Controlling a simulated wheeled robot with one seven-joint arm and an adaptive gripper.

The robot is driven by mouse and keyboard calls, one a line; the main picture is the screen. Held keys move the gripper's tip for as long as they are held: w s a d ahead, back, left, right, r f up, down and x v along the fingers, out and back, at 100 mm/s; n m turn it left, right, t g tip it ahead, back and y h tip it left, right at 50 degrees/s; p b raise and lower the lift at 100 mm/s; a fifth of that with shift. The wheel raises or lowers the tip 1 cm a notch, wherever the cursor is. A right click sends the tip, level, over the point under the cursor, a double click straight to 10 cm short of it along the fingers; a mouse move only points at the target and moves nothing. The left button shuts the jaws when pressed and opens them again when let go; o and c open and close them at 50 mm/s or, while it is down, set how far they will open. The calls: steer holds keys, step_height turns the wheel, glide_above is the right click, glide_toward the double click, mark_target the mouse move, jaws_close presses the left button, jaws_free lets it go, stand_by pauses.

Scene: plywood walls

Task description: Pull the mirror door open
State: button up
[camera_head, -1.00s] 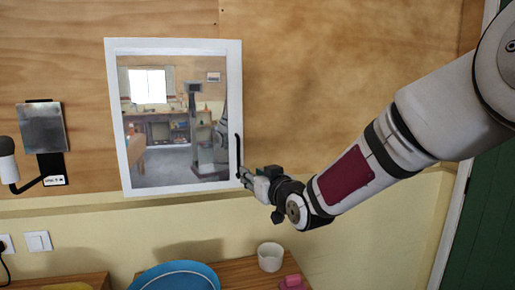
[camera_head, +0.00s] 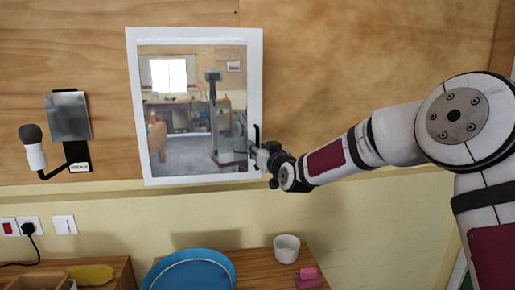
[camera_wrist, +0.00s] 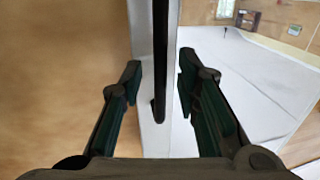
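The mirror door (camera_head: 254,70) is a white-framed mirror on the plywood wall in the head view. I cannot tell whether it stands slightly ajar. Its thin black upright handle (camera_head: 257,134) is near the right edge of the frame. My gripper (camera_head: 258,156) is at the lower part of this handle. In the wrist view, the handle (camera_wrist: 160,60) runs down between the two fingers of my gripper (camera_wrist: 158,80). The fingers are apart, with a gap to the handle on each side. The white door frame (camera_wrist: 145,40) shows behind it.
A microphone-like lamp (camera_head: 33,147) and a metal plate (camera_head: 68,115) are on the wall at left. Below are a blue bowl (camera_head: 190,272), a white cup (camera_head: 287,248) and a pink block (camera_head: 308,278) on a wooden top. The wall right of the door is bare.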

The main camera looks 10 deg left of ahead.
steer(key=shift+w+a, duration=0.35)
steer(key=shift+w, duration=0.3)
steer(key=shift+c, duration=0.4)
jaws_close()
